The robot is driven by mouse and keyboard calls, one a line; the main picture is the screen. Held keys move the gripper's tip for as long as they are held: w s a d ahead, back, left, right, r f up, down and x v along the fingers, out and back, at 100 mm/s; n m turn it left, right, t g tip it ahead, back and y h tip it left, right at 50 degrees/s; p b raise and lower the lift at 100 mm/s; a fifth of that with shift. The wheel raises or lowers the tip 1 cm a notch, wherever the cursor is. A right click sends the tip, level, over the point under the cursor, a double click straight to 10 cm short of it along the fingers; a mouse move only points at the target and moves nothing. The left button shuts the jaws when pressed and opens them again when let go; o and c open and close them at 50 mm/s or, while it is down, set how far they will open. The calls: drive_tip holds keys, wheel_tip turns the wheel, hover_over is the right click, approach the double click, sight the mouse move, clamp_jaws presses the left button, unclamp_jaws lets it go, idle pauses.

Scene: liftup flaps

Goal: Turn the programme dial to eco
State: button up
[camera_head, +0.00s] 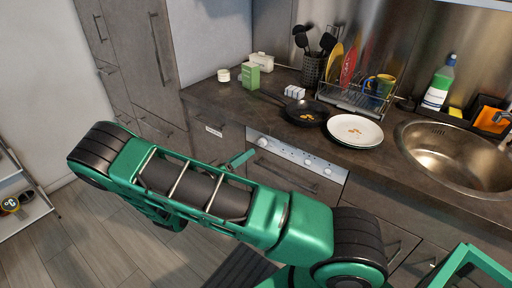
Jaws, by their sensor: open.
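A pale control panel (295,154) runs along the front of the appliance under the worktop. It has a round white knob (262,142) at its left end and smaller knobs (307,162) to the right, with another (329,171) near the right end. The markings are too small to read, so I cannot tell which knob is the programme dial or where eco lies. My gripper (242,157) shows only as a green tip, just left of and below the left knob. It is open and appears apart from the knob. My arm hides the rest of it.
A dark pan (304,113) and a white plate (355,131) with food stand on the worktop above the panel. A dish rack (350,97) and sink (455,158) lie to the right. Grey cabinets (133,65) stand at left, a shelf (22,215) at far left.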

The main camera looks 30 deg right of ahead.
sight(260, 143)
drive_tip(key=x, duration=0.9)
drive_tip(key=shift+a, duration=0.1)
drive_tip(key=c, duration=1)
